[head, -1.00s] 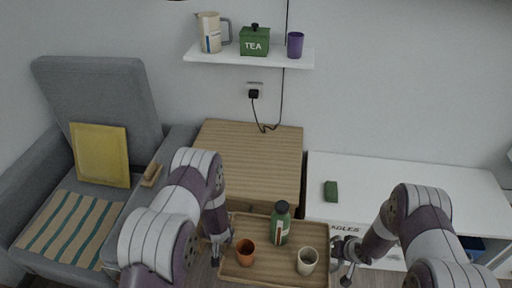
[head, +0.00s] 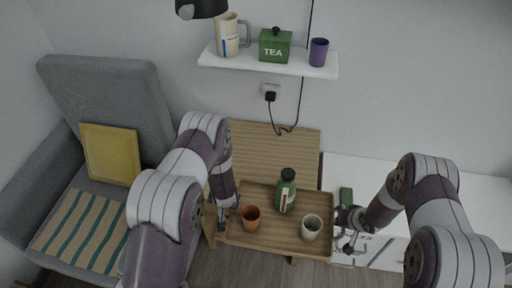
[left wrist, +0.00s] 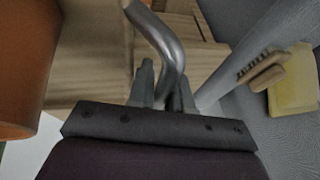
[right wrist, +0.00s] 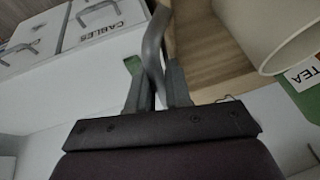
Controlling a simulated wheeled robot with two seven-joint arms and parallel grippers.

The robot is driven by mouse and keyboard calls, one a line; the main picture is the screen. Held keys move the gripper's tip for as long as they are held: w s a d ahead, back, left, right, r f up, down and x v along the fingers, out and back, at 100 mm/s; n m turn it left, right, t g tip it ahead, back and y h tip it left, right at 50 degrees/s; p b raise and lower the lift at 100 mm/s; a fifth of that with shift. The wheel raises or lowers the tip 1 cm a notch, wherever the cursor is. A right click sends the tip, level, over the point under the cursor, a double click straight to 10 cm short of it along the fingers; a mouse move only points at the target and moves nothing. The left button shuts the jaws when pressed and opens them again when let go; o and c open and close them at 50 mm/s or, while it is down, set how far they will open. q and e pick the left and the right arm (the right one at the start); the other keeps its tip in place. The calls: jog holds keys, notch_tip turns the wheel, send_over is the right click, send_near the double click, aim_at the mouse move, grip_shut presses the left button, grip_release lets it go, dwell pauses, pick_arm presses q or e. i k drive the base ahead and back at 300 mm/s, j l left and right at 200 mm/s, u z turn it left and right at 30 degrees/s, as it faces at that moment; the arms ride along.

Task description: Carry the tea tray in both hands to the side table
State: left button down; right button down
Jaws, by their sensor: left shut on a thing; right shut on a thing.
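The wooden tea tray (head: 272,240) is held level between my two grippers in the head view, in front of and partly over the wooden side table (head: 290,143). On it stand an orange cup (head: 251,218), a green bottle (head: 285,192) with a dark cap and a cream cup (head: 311,229), all upright. My left gripper (left wrist: 168,95) is shut on the tray's left metal handle (left wrist: 165,40). My right gripper (right wrist: 160,90) is shut on the right metal handle (right wrist: 154,45). Whether the tray touches the table is hidden.
A wall shelf (head: 270,63) above holds a jug (head: 228,36), a green tea box (head: 275,46) and a purple cup (head: 318,52). A grey armchair (head: 105,85) with a yellow cushion (head: 110,154) stands left. A white low cabinet (head: 440,170) stands right, with a green object (head: 346,196).

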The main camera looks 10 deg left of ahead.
aim_at(261, 161)
jog(key=i+j, duration=0.7)
jog(key=i, duration=0.2)
